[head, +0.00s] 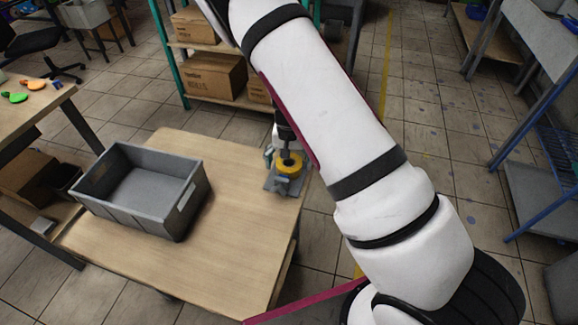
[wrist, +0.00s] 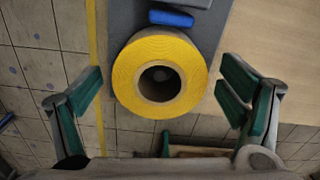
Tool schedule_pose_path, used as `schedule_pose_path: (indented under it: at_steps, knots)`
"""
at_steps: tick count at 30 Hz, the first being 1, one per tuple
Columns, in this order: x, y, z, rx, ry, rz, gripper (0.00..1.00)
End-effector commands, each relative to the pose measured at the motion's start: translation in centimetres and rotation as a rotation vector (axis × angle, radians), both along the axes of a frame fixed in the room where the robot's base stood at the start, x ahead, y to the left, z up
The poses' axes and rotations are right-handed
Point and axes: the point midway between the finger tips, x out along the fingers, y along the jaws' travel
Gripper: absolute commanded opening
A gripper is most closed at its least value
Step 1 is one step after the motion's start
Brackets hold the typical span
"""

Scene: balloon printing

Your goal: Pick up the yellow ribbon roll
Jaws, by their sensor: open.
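The yellow ribbon roll (head: 288,168) stands at the far right edge of the wooden table in the head view, on a grey stand. In the wrist view the yellow ribbon roll (wrist: 160,50) shows face-on, with a dark hole in its middle. My gripper (wrist: 166,92) is open, with one green-padded finger on each side of the roll and a visible gap to both. The roll looks slightly beyond the fingertips.
An empty grey bin (head: 187,202) sits on the left of the wooden table (head: 225,270). A grey stand (wrist: 118,15) with a blue part (wrist: 171,18) lies behind the roll. A shelf with cardboard boxes (head: 212,76) stands beyond the table. The table's front is clear.

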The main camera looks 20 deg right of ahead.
Motion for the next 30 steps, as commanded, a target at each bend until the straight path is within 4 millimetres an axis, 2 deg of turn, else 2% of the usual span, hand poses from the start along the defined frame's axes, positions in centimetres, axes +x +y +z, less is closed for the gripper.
schedule_pose_path:
  at_steps: [9, 16, 25, 30]
  knots:
    - [0.0, 0.0, -0.6, 0.001, 0.000, 0.000, 0.89]
    - [0.0, 0.0, -0.6, 0.000, 0.000, 0.000, 0.37]
    - [0.0, 0.0, -0.4, 0.001, 0.000, -0.001, 0.36]
    - [0.1, 0.0, 1.4, 0.001, -0.005, 0.000, 0.36]
